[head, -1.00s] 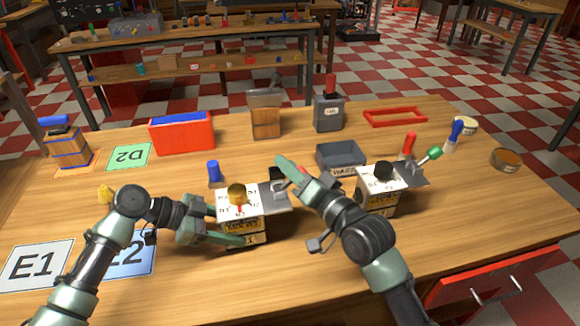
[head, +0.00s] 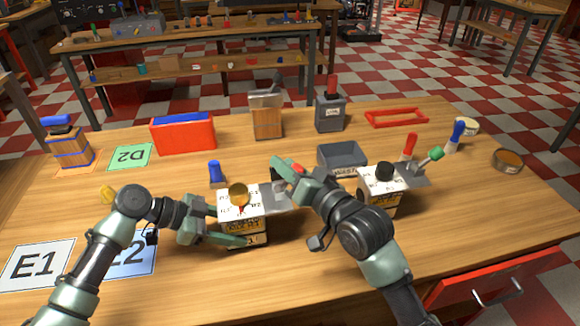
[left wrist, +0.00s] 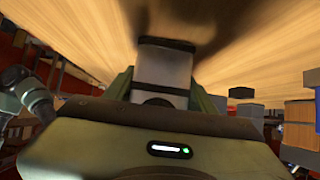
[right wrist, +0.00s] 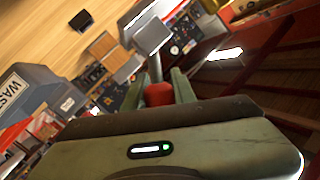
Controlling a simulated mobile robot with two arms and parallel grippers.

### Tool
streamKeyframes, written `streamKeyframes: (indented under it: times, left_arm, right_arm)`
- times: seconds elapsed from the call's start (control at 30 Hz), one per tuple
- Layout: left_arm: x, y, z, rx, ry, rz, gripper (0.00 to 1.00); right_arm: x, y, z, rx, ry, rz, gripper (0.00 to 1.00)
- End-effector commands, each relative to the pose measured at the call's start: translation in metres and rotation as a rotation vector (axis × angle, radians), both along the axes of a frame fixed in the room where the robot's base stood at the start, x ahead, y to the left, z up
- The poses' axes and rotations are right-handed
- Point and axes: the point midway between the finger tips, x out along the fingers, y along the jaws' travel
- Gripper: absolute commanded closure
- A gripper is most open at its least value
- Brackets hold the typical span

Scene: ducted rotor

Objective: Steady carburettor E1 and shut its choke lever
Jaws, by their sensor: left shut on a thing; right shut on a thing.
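A white, box-shaped carburettor (head: 241,204) with a gold cap stands upright on the bench; its small markings are not readable to me. My left gripper (head: 222,226) is shut on its left side, and its pale body fills the jaws in the left wrist view (left wrist: 163,75). A grey plate juts from its right side, where my right gripper (head: 287,170) is shut on the red knob (right wrist: 158,93) of a grey lever. My fingers partly hide the lever in the head view.
A grey waste tray (head: 342,160) lies behind my right gripper. A blue peg (head: 216,172) stands behind the held carburettor. Cards E1 (head: 35,264), E2 (head: 134,264) and D2 (head: 130,156) lie at left. A red box (head: 183,135) stands farther back. The front middle is clear.

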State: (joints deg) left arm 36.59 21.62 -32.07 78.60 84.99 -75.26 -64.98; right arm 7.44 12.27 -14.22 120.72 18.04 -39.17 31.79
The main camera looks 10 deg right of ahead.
Motion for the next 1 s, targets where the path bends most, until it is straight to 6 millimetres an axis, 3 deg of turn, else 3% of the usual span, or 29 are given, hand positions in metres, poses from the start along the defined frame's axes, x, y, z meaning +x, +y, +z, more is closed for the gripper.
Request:
streamKeyframes:
  times: [0.5, 1.0]
  left_arm:
    - [0.000, 0.000, 0.000, -0.001, 0.000, 0.001, 0.80]
    - [0.000, 0.000, 0.000, -0.001, 0.001, 0.001, 0.80]
  right_arm:
    - [-0.001, 0.023, 0.005, -0.463, -0.016, 0.001, 1.00]
    - [-0.001, 0.033, 0.003, -0.685, -0.021, 0.001, 1.00]
